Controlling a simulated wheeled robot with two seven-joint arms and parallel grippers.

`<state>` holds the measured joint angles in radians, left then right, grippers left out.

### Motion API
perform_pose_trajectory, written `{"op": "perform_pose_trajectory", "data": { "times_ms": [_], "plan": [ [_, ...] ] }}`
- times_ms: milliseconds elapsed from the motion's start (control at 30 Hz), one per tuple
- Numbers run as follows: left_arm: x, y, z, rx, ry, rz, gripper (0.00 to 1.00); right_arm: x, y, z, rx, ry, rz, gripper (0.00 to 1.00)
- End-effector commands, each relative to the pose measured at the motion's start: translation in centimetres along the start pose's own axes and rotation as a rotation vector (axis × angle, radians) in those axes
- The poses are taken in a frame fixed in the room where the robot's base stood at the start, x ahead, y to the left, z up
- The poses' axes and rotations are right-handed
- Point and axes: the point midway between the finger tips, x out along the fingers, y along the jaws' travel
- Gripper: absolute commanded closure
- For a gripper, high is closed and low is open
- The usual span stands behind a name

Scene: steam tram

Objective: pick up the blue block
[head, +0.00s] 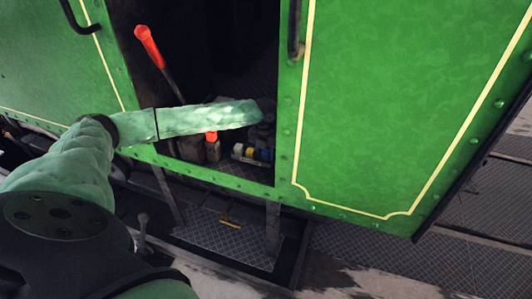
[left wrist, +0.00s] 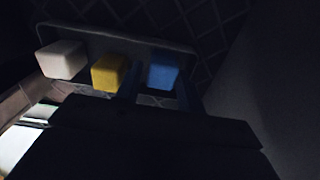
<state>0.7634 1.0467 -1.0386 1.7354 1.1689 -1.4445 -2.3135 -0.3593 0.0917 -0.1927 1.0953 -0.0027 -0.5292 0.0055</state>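The blue block (left wrist: 163,70) is at the right end of a row on a dark tray (left wrist: 112,33) in the left wrist view. In the head view the blue block (head: 263,155) shows small inside the green doorway. My left gripper (left wrist: 158,95) points down at it, with one dark finger on each side of the block. The fingers look open; contact is too dark to tell. In the head view my left gripper (head: 266,135) is at the block, partly against the dark interior. My right gripper is not in view.
A yellow block (left wrist: 108,72) sits just left of the blue one, and a white block (left wrist: 62,59) farther left. A red-handled lever (head: 149,46) stands in the doorway. The green tram side panel (head: 390,100) is close on the right of the opening.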

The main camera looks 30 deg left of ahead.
Motion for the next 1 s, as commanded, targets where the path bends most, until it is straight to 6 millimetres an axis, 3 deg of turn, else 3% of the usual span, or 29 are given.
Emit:
{"op": "perform_pose_trajectory", "data": {
  "times_ms": [367, 533, 933, 1000],
  "plan": [
    [0.7, 0.0, 0.0, 0.001, 0.0, 0.0, 0.62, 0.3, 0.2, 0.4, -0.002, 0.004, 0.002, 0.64],
    [0.7, 0.0, 0.0, 0.001, 0.0, 0.0, 0.95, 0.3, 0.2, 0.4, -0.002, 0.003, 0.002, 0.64],
    [0.1, 0.0, 0.0, 0.001, -0.001, 0.0, 0.96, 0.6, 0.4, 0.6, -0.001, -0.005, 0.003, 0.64],
    [-0.6, 0.0, 0.0, 0.001, -0.001, -0.001, 0.96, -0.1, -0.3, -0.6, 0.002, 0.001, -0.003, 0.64]
  ]
}}
